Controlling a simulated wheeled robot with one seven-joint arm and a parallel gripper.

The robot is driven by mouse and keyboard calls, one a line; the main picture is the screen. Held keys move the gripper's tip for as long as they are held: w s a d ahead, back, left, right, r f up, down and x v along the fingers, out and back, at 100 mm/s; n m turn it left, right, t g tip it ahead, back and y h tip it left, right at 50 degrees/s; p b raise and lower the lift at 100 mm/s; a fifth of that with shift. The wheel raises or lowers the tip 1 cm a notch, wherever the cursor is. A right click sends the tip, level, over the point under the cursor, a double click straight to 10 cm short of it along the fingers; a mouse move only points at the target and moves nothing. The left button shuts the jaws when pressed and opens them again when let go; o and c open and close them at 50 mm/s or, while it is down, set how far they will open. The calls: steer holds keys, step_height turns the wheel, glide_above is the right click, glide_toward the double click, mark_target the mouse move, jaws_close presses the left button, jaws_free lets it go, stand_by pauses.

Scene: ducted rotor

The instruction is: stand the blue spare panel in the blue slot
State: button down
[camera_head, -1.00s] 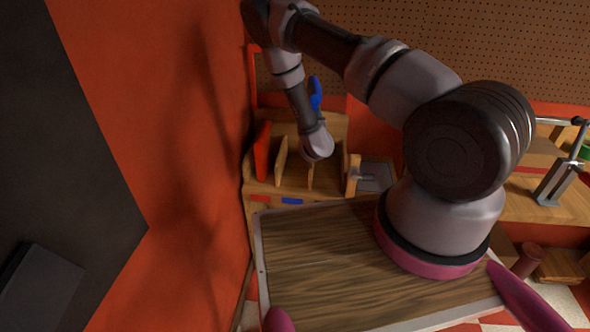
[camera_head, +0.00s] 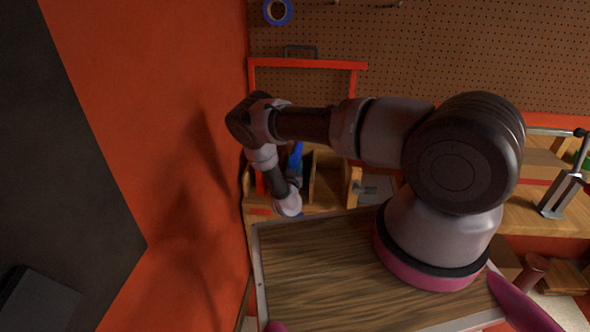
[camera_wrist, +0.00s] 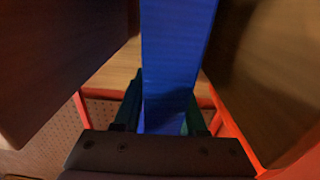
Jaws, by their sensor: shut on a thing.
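The blue panel (camera_wrist: 178,55) is held upright between the two dark fingers of my gripper (camera_wrist: 165,115) in the wrist view. Dark boards stand apart from it on its left and right. In the head view the blue panel (camera_head: 296,158) shows as a narrow strip at the wooden rack (camera_head: 325,199), among its dividers. My wrist hides the gripper and the panel's lower part there. A bit of the blue label (camera_head: 300,215) shows on the rack's front, mostly covered by my wrist. Whether the panel touches the slot floor cannot be told.
A red panel (camera_head: 260,184) stands in the rack's left part, near the orange wall (camera_head: 150,130). A wooden divider (camera_head: 329,180) stands to the right. A metal clamp (camera_head: 564,190) is on the bench at right.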

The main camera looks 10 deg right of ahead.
steer(key=shift+f, duration=0.6)
steer(key=shift+c, duration=2.3)
jaws_free()
steer(key=shift+f, duration=0.15)
steer(key=shift+s+a, duration=0.1)
steer(key=shift+s, duration=0.15)
steer(key=v, duration=1.1)
steer(key=shift+s, duration=0.3)
